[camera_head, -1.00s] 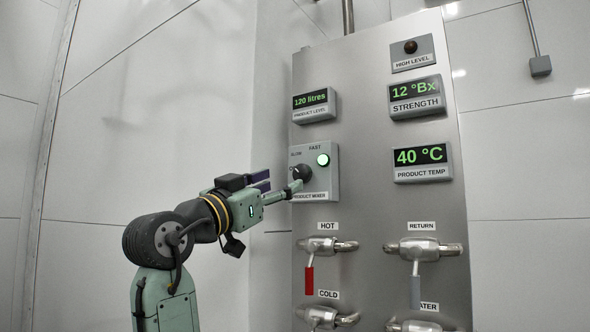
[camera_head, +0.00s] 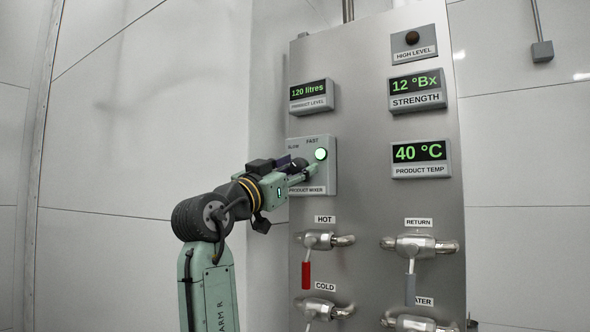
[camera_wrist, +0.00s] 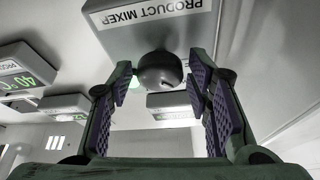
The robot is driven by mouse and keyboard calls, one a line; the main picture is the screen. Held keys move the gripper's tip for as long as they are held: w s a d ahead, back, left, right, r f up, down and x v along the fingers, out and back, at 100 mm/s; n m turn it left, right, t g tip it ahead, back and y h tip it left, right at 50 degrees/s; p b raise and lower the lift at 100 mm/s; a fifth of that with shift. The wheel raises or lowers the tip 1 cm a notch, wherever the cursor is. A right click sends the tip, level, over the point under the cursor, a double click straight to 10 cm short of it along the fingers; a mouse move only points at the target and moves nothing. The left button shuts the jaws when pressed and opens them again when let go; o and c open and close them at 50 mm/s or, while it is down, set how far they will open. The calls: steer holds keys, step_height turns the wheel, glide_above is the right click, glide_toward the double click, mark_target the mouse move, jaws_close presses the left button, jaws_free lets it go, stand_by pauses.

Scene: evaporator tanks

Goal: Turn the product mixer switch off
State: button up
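The product mixer panel (camera_head: 325,182) is a grey box with SLOW and FAST marks and a lit green lamp (camera_head: 320,154). Its dark round knob is mostly hidden by my gripper (camera_head: 304,166) in the head view. In the wrist view the knob (camera_wrist: 160,68) shows in front of the panel, which bears an upside-down PRODUCT MIXER label (camera_wrist: 150,12). My gripper is open, with one purple-padded finger on each side of the knob. Gaps show between the knob and both pads. The knob's pointer direction cannot be made out.
The product level display (camera_head: 311,95) is above the mixer panel. The HOT valve (camera_head: 320,240) with its red handle is below it. Strength (camera_head: 416,91) and product temp (camera_head: 420,158) displays are on the right. Free room lies left of the steel panel.

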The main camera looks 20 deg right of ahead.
steer(key=c, duration=0.8)
steer(key=shift+c, duration=0.2)
steer(key=shift+n+t, duration=0.3)
steer(key=shift+n, duration=0.3)
steer(key=n+t+y, duration=0.1)
steer(key=n, duration=0.1)
steer(key=n+t+y, duration=0.1)
steer(key=n, duration=0.2)
steer(key=shift+s+n+b, duration=0.1)
steer(key=shift+n+b, duration=0.2)
steer(key=shift+b, duration=0.1)
steer(key=shift+d+n+t+y, duration=0.1)
steer(key=shift+n+t+y, duration=0.5)
steer(key=shift+n, duration=0.85)
steer(key=shift+n+t+y, duration=0.3)
steer(key=shift+n+y, duration=0.5)
steer(key=shift+n, duration=0.95)
steer(key=o, duration=1.1)
steer(key=shift+o, duration=0.2)
